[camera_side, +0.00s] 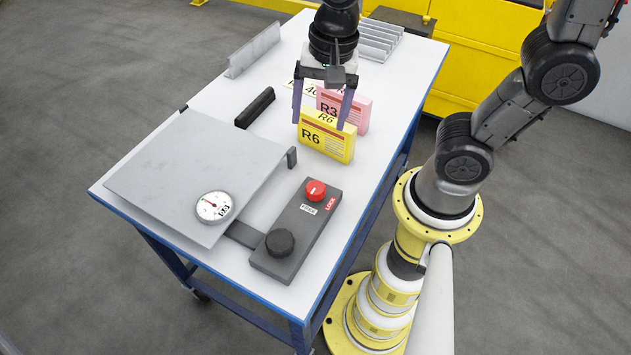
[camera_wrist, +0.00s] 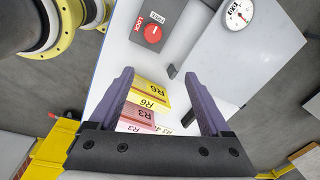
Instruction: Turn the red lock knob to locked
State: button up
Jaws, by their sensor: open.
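The red lock knob (camera_side: 316,190) sits on the far end of a dark grey control box (camera_side: 290,238); it also shows in the wrist view (camera_wrist: 153,33). A FREE label (camera_side: 308,208) and a red LOCK label (camera_side: 330,204) lie beside it. A small white mark shows on the knob; I cannot tell for sure which label it points at. My gripper (camera_side: 319,124) is open and well behind the knob, with its fingers by the yellow R6 bundle (camera_side: 326,144). In the wrist view the gripper (camera_wrist: 160,76) has nothing clamped, and the knob is beyond its fingertips.
A black knob (camera_side: 280,243) is on the box's near end. A grey plate (camera_side: 190,165) with a dial gauge (camera_side: 214,207) lies left. A pink R3 bundle (camera_side: 357,113) stands behind the yellow one. A black bar (camera_side: 255,107) and a grey rack (camera_side: 372,42) are farther back.

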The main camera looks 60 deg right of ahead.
aim_at(315, 187)
jog(key=shift+n+g, duration=0.4)
jog(key=shift+g, duration=0.3)
jog(key=f, duration=0.5)
jog(key=a+f, duration=0.1)
jog(key=f, duration=1.1)
jog(key=shift+s+a+f, duration=0.1)
jog(key=shift+s+a, duration=0.05)
jog(key=shift+a, duration=0.25)
grip_shut()
